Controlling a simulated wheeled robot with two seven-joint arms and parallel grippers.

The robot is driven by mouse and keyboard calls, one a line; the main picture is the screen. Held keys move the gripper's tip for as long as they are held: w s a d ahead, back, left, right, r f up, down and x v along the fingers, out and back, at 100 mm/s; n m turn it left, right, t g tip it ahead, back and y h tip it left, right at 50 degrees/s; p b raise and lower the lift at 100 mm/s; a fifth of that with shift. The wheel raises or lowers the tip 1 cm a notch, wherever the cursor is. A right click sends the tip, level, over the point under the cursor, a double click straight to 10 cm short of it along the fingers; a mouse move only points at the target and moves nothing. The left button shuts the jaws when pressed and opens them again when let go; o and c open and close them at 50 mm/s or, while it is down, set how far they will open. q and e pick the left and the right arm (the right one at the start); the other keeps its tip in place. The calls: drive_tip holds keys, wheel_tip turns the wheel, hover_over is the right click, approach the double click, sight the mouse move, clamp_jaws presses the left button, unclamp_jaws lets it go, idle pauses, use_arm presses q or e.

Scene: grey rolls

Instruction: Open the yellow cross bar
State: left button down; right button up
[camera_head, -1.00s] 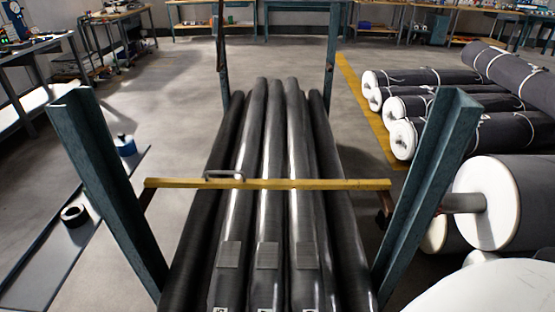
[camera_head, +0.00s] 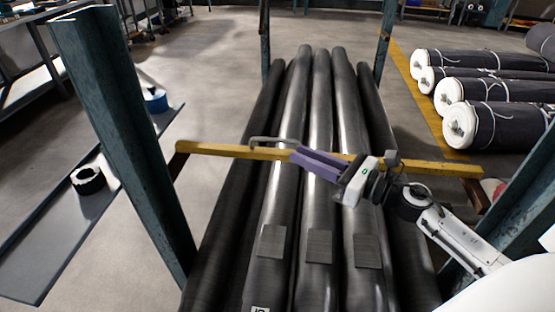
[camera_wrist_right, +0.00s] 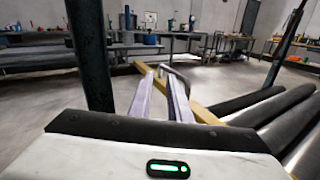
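The yellow cross bar (camera_head: 425,165) spans the rack between two teal posts, above the dark rolls. It also shows in the right wrist view (camera_wrist_right: 200,112). A grey bent handle (camera_head: 268,140) stands on its left half and shows near the fingertips in the right wrist view (camera_wrist_right: 181,76). My right gripper (camera_head: 297,154) reaches in from the right over the bar, its purple fingers pointing left at the handle. In the right wrist view its two fingers (camera_wrist_right: 162,74) are apart. I cannot tell whether the handle is between them. My left gripper is out of view.
Teal posts stand left (camera_head: 125,140) and right (camera_head: 520,215) of the rack. Long dark rolls (camera_head: 320,105) lie under the bar. White-ended rolls (camera_head: 490,115) are stacked at right. A grey shelf (camera_head: 50,225) with a black-and-white roll (camera_head: 88,181) is at left.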

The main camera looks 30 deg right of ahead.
sight(283, 141)
drive_tip(key=w+d+n+g+b, duration=0.2)
drive_tip(key=d+n+g+b, duration=0.15)
drive_tip(key=n, duration=1.05)
drive_tip(key=shift+t, duration=0.25)
drive_tip(key=x, duration=0.6)
drive_tip(key=p+x, duration=0.1)
drive_tip(key=x, duration=0.2)
drive_tip(key=shift+w+a+r, duration=0.3)
drive_tip(key=shift+w, duration=0.1)
clamp_jaws()
